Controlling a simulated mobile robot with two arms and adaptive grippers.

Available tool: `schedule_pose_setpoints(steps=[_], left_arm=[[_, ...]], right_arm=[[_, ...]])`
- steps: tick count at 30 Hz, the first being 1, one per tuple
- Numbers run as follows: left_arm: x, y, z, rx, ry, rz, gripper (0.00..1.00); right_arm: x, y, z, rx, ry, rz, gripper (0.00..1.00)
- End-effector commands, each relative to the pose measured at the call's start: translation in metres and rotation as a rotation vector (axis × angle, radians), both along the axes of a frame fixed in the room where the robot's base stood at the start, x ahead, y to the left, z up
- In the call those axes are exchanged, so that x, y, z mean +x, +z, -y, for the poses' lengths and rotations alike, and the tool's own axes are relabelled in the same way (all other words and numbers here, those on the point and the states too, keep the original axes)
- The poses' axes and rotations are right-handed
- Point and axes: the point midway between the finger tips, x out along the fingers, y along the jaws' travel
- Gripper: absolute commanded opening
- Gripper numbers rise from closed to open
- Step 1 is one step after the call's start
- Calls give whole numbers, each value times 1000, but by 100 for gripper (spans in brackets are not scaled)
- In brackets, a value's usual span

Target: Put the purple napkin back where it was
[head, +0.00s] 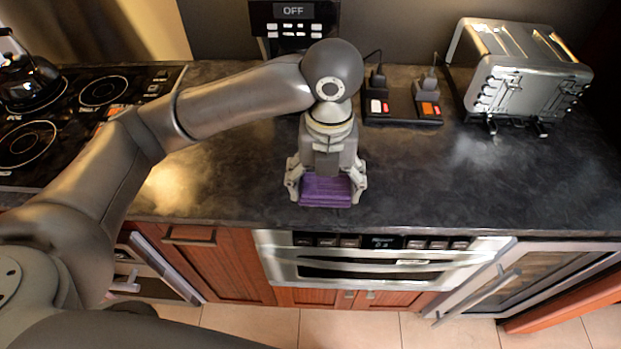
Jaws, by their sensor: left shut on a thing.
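The purple napkin (326,192) is a folded, flat block near the front edge of the dark countertop. My left gripper (326,186) points down over it, with one finger at each side, and is shut on it. I cannot tell whether the napkin rests on the counter or is held just above it. The microwave drawer (385,262) is built in below the counter edge and has a silver front with a control strip. My right gripper is not in view.
A silver toaster (522,72) stands at the back right. A power strip with plugs (401,105) lies behind the gripper, near a black appliance reading OFF (293,14). A cooktop (72,105) with a kettle (25,78) is at left. The right countertop (470,190) is clear.

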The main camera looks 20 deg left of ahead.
Motion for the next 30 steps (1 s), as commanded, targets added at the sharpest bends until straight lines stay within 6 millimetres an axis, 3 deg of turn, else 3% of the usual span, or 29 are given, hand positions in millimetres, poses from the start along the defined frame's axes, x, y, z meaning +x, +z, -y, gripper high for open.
schedule_pose_setpoints(steps=[7,13,22,30], left_arm=[[55,-25,-30,2,11,-4,57],[82,-63,-43,2,8,-4,57],[98,-86,-51,2,5,-1,57],[98,-115,-50,0,3,1,57]], right_arm=[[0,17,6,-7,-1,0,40],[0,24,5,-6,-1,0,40],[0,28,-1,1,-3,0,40],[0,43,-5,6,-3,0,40]])
